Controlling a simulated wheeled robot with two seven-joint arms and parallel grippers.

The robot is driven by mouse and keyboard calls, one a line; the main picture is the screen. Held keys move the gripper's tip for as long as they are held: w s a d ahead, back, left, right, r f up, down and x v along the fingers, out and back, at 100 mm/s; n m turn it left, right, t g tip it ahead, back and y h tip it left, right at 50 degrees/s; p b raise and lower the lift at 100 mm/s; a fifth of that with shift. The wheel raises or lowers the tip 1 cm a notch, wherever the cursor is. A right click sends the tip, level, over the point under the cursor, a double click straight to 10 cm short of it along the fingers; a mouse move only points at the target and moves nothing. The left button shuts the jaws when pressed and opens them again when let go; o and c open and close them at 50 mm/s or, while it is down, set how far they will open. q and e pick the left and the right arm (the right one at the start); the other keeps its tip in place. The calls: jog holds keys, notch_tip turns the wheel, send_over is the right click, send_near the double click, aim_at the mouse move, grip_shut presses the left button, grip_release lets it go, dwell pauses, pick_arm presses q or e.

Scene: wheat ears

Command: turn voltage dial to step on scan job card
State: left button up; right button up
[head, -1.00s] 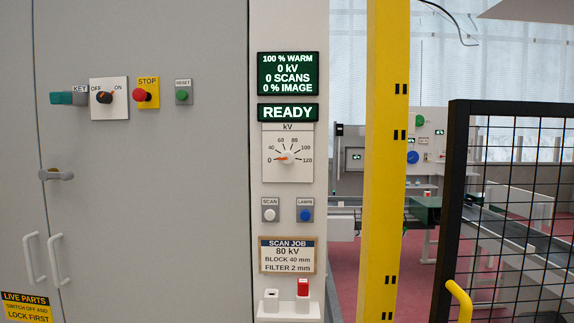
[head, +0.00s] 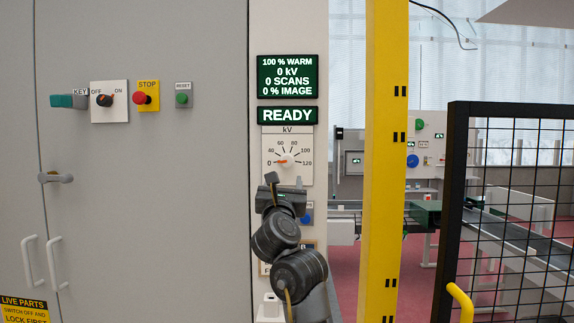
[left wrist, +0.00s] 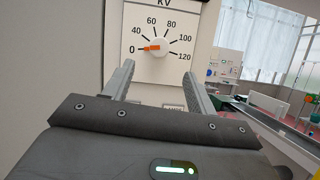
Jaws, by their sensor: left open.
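The voltage dial (head: 287,161) is a white knob with an orange pointer, on a white kV scale plate on the panel. Its pointer is at 0. It also shows in the left wrist view (left wrist: 156,48), beyond the fingers. My left gripper (head: 285,183) is just below the dial in the head view, with its fingers apart and nothing between them. In the left wrist view the fingers (left wrist: 157,82) point at the panel, below the dial and apart from it. The scan job card (head: 308,245) is mostly hidden behind my left arm. My right gripper is not in view.
A green display (head: 287,76) reads 0 kV, and a sign below it (head: 287,115) reads READY. A key switch (head: 107,100), red stop button (head: 141,97) and reset button (head: 182,97) are on the grey cabinet. A yellow post (head: 385,200) and black mesh gate (head: 510,220) stand right.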

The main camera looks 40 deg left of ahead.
aim_at(287, 161)
pick_arm(q)
jog(key=p+x, duration=0.2)
jog(key=x, duration=0.6)
jog(key=shift+w+a+r+p, duration=0.2)
jog(key=shift+a+r+p, duration=0.05)
jog(key=shift+p, duration=0.1)
jog(key=shift+x, duration=0.85)
jog(key=shift+f, duration=0.1)
jog(key=shift+c, duration=1)
jog(key=c, duration=0.8)
